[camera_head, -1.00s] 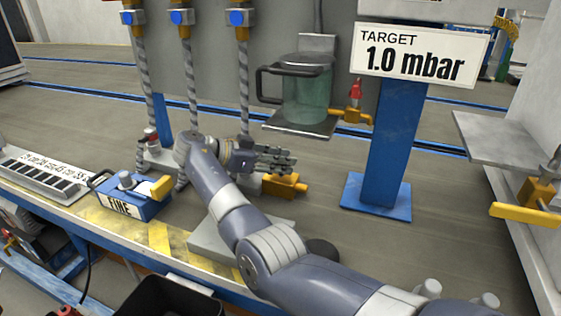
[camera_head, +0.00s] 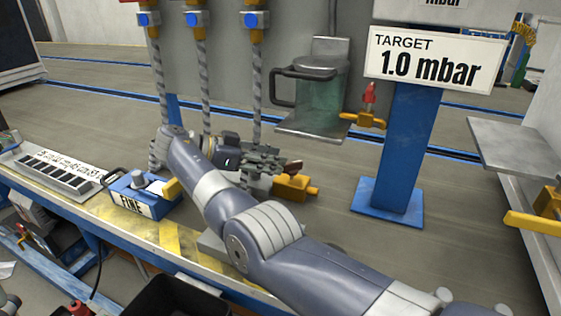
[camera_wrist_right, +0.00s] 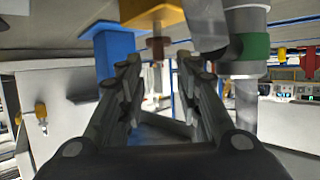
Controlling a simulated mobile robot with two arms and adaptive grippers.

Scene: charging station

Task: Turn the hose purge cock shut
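A brass cock (camera_head: 295,187), which I take to be the hose purge cock, sits low by the foot of the right-hand braided hose (camera_head: 257,100). A dark reddish handle (camera_head: 293,167) shows above its body. My right gripper (camera_head: 280,160) is just left of the handle, level with it and pointing right. In the wrist view the gripper (camera_wrist_right: 157,75) has its fingers apart. The brass body (camera_wrist_right: 152,14) and a brownish handle (camera_wrist_right: 157,50) show beyond the fingertips, in line with the gap. Contact cannot be told. My left gripper is not in view.
A glass vessel (camera_head: 318,95) on a shelf stands behind, with a red-handled brass cock (camera_head: 368,107) beside it. A blue post (camera_head: 400,150) carries the target sign (camera_head: 436,60). A blue box marked FINE (camera_head: 140,195) stands left on the bench.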

